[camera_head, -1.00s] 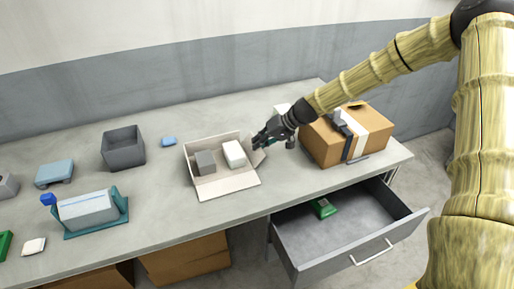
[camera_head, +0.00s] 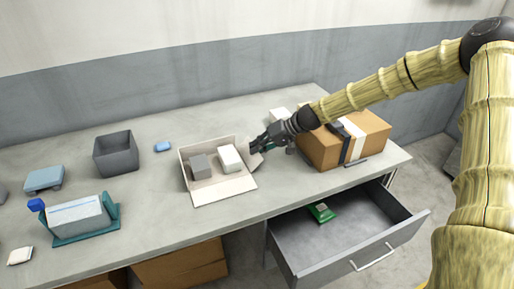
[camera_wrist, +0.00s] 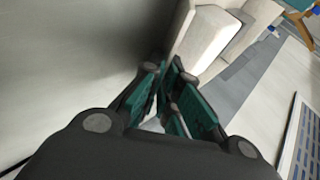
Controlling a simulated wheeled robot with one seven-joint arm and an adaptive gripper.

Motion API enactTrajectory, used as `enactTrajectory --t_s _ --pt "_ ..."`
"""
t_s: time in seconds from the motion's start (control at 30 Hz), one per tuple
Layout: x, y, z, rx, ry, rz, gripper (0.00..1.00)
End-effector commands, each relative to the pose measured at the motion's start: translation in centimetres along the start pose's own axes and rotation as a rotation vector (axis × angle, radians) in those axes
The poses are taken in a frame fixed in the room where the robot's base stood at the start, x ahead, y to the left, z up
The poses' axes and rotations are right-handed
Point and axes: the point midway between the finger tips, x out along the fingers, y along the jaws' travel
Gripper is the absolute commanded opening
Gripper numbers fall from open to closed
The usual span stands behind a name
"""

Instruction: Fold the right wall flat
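A low cream box (camera_head: 226,189) stands open on the table with its front wall lying flat. Its right wall (camera_head: 255,160) leans outward to the right. A grey block (camera_head: 201,167) and a white block (camera_head: 230,158) sit inside. My gripper (camera_head: 259,147) is at the box's right side, close to the upper end of that wall. In the wrist view, the teal fingers of my gripper (camera_wrist: 168,68) come together at the tips, with nothing visible between them. Pale box surfaces (camera_wrist: 203,40) lie just beyond the tips. Whether they touch is unclear.
A taped brown carton (camera_head: 320,152) stands right of my gripper. An open drawer (camera_head: 350,238) holding a green item (camera_head: 322,212) juts out below the table. A grey bin (camera_head: 116,154) and a blue piece (camera_head: 163,146) stand left of the box, with bare table between.

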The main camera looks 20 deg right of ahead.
Motion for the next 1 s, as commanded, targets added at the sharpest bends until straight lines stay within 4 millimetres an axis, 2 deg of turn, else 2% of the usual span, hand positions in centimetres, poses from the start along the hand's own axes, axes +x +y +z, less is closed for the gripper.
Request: enactTrajectory --t_s 0.03,0.07,0.47,0.67,1.0 --pt "0.0 0.0 0.0 0.000 0.000 0.000 0.07" --pt "0.0 0.0 0.0 0.000 0.000 0.000 0.12" --pt "-0.2 0.0 0.0 -0.001 0.000 0.000 0.12" --pt "-1.9 -0.1 -0.1 0.000 0.002 0.000 0.12" --pt "-6.3 -0.1 -0.1 -0.001 0.002 -0.001 0.12"
